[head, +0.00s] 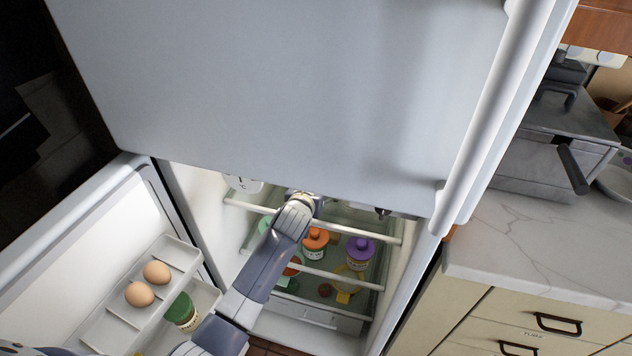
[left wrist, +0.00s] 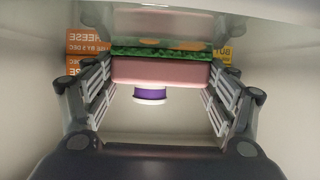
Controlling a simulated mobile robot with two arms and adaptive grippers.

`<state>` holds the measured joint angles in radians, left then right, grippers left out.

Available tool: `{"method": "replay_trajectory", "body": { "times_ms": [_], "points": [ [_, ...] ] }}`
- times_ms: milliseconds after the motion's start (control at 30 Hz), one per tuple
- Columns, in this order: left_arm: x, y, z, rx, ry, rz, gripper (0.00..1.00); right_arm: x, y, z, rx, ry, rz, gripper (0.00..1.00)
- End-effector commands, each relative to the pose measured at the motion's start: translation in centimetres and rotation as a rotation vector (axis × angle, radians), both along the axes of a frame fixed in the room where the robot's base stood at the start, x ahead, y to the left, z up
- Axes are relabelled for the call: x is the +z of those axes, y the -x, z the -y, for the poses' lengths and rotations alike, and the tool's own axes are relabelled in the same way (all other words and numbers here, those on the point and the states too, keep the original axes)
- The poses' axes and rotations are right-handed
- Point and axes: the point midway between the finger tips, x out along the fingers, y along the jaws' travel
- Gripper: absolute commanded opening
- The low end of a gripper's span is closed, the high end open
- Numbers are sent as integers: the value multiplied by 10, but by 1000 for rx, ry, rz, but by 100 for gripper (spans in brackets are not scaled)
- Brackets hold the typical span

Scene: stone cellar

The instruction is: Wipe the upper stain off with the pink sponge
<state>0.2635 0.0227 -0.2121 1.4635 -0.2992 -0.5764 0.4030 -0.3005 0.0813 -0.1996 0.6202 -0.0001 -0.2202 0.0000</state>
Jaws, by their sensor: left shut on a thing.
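The pink sponge (left wrist: 160,72) has a dark green scouring layer on its top. In the left wrist view it sits between the two fingers of my left gripper (left wrist: 158,80), which is shut on it. In the head view my left arm reaches into the open lower compartment of the fridge, and its wrist (head: 298,208) is just under the upper door's bottom edge. The fingers and sponge are hidden there. I see no stain in either view. My right gripper is not in view.
The closed upper door (head: 290,80) overhangs the compartment. Orange cheese boxes (left wrist: 88,42) and a purple-and-white item (left wrist: 150,94) lie beyond the sponge. Purple-lidded (head: 360,250) and orange-lidded (head: 315,240) jars stand inside. The open lower door holds eggs (head: 140,294) and a green-lidded jar (head: 182,312).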

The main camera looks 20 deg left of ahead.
Motion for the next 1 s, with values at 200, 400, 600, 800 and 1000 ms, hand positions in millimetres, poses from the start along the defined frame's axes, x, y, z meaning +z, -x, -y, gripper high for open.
{"method": "replay_trajectory", "body": {
  "times_ms": [200, 400, 600, 800, 1000],
  "points": [
    [-1, 21, -1, 1, 0, -11, 67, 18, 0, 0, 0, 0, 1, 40],
    [-2, 36, -2, 2, 0, -12, 67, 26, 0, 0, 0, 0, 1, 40],
    [-1, 41, -2, 1, 0, -9, 67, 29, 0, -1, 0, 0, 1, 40],
    [0, 59, -2, 1, 0, -12, 67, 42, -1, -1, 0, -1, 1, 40],
    [-1, 73, -3, 1, 1, -11, 67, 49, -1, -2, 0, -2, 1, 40]
  ]
}}
